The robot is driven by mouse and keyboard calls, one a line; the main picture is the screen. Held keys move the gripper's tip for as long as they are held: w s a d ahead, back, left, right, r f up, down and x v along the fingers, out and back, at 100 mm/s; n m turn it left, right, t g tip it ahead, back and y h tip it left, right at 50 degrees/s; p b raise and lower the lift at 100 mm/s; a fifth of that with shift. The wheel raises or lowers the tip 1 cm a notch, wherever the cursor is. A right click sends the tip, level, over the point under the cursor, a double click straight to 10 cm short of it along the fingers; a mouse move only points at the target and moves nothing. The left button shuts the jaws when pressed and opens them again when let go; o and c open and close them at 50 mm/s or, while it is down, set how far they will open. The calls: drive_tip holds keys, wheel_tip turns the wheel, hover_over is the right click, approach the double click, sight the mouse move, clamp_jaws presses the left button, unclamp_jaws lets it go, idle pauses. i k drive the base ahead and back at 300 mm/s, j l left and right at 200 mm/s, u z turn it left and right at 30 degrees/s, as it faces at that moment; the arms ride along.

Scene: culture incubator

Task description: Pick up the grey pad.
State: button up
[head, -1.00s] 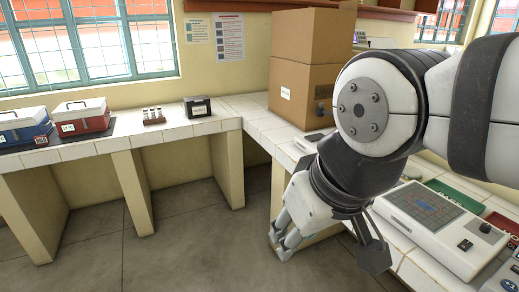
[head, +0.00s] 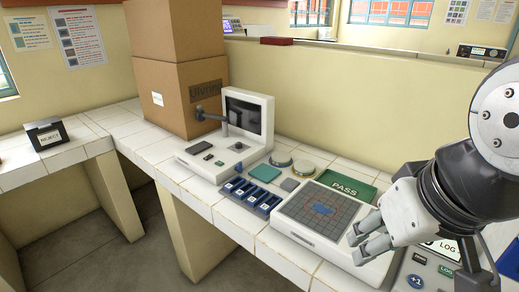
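A small flat grey square (head: 290,184), which looks like the grey pad, lies on the white tiled counter between a teal square pad (head: 265,173) and a white device with a dark grid plate (head: 325,212). My gripper (head: 357,246) is at the lower right, above the right front part of the grid device. It is apart from the grey pad, to its right and nearer the camera. A gap shows between its fingers, with nothing seen in it.
A blue slotted rack (head: 248,197) and two round discs, grey (head: 281,159) and yellowish (head: 302,168), are close to the pad. A screen device (head: 247,113), a green PASS tray (head: 343,187) and stacked cardboard boxes (head: 178,92) stand on the counter.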

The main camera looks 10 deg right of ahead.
sight(290, 184)
drive_tip(key=i+j, duration=0.25)
drive_tip(key=i+j+z, duration=0.15)
drive_tip(key=j, duration=0.25)
drive_tip(key=i+j, duration=0.35)
drive_tip(key=i+j+z, duration=0.1)
drive_tip(key=j, duration=0.3)
drive_tip(key=i+j+z, duration=0.1)
drive_tip(key=i+j, duration=0.45)
drive_tip(key=j, duration=0.2)
drive_tip(key=i+j+z, duration=0.15)
drive_tip(key=j, duration=0.25)
drive_tip(key=i, duration=0.05)
